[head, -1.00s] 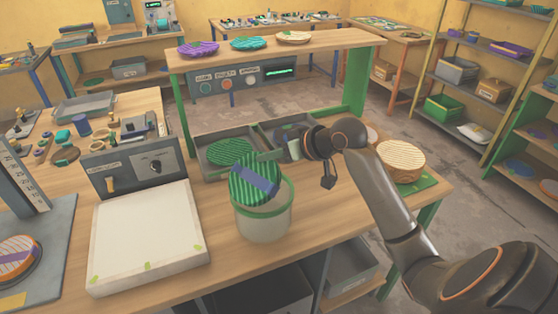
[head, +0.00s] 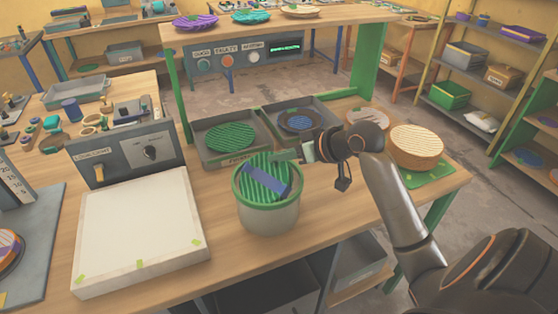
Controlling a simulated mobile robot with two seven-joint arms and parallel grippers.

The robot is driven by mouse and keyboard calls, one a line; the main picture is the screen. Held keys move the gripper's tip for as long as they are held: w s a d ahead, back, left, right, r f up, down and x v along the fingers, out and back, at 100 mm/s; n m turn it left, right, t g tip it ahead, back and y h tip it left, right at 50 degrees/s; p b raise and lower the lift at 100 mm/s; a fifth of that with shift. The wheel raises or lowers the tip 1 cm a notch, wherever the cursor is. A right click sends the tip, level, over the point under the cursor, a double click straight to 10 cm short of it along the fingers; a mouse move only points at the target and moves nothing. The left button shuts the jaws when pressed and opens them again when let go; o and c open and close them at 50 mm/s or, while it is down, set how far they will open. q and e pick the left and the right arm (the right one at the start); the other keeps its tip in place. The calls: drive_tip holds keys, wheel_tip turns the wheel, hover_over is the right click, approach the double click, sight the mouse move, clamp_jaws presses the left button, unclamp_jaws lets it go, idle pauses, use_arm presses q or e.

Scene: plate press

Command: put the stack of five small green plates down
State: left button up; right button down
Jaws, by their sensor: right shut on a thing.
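The stack of small green plates (head: 266,170) shows as a striped green disc with a blue band across it. It is steeply tilted in the mouth of a pale round bin (head: 268,216) with a green rim. My right gripper (head: 287,156) comes in from the right and is shut on the stack's upper right edge. The stack's lower part is hidden by the bin's front wall, so I cannot tell whether it touches the bottom. I cannot count the plates from here. My left gripper is not in view.
Behind the bin stand two grey trays, one with a green plate (head: 230,138), one with a dark and blue plate (head: 299,122). A white-topped machine (head: 140,232) stands left. A cream plate stack (head: 415,145) stands right. Bare wood lies in front of the bin.

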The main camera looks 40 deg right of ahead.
drive_tip(key=shift+s+d, duration=0.1)
drive_tip(key=shift+s, duration=0.05)
drive_tip(key=shift+f, duration=0.55)
drive_tip(key=c, duration=0.7)
unclamp_jaws()
drive_tip(key=shift+r, duration=0.25)
drive_tip(key=v, duration=1.2)
drive_tip(key=shift+r, duration=0.35)
